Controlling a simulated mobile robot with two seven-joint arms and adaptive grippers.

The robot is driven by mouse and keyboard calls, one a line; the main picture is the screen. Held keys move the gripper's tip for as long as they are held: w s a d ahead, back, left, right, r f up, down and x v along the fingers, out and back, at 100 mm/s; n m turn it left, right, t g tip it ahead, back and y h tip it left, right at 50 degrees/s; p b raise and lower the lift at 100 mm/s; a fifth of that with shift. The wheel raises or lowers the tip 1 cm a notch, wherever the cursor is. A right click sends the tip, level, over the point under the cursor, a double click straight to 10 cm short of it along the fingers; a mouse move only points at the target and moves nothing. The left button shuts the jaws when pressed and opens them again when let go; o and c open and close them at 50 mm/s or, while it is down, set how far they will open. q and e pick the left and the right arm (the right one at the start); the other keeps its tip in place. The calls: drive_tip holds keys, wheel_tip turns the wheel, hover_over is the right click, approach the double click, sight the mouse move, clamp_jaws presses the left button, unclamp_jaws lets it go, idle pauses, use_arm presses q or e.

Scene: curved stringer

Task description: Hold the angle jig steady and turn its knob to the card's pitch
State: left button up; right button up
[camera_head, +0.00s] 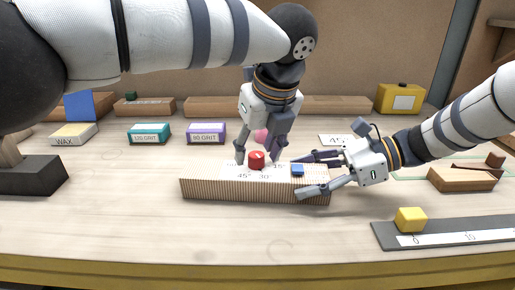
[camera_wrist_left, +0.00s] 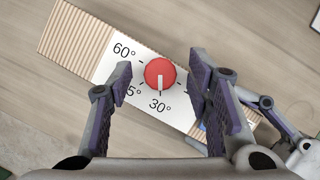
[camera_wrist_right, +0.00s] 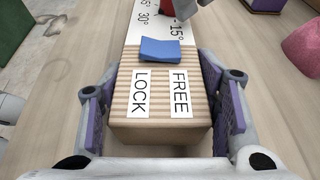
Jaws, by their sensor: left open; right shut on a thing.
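The angle jig (camera_head: 230,188) is a long ribbed block lying on the bench, with a white angle scale on top. Its red knob (camera_head: 257,160) has a white pointer line; in the left wrist view the knob (camera_wrist_left: 160,74) points at the 30° mark. My left gripper (camera_head: 260,157) is open, pointing down, its fingers on either side of the knob. My right gripper (camera_head: 318,172) is shut across the jig's right end. A blue tab (camera_wrist_right: 160,50) sits above the LOCK and FREE labels. The white card (camera_head: 333,139) reads 45, partly hidden behind my right gripper.
Behind stand a teal grit box (camera_head: 149,134), a purple grit box (camera_head: 206,133) and a wax block (camera_head: 73,134). A pink lump (camera_head: 261,135) is behind the knob. A yellow block (camera_head: 410,219) sits on a ruled strip (camera_head: 455,233) at front right. The front-left bench is clear.

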use_arm(q)
drive_tip(key=shift+c, duration=0.6)
clamp_jaws()
drive_tip(key=shift+m, duration=0.4)
drive_tip(key=m+h, duration=0.2)
drive_tip(key=m, duration=0.3)
drive_tip(key=shift+a+m, duration=0.15)
drive_tip(key=shift+m, duration=0.15)
drive_tip(key=m+h, duration=0.2)
drive_tip(key=m, duration=0.3)
drive_tip(key=shift+a, duration=0.1)
drive_tip(key=shift+m+h, duration=0.3)
drive_tip(key=shift+m, duration=0.1)
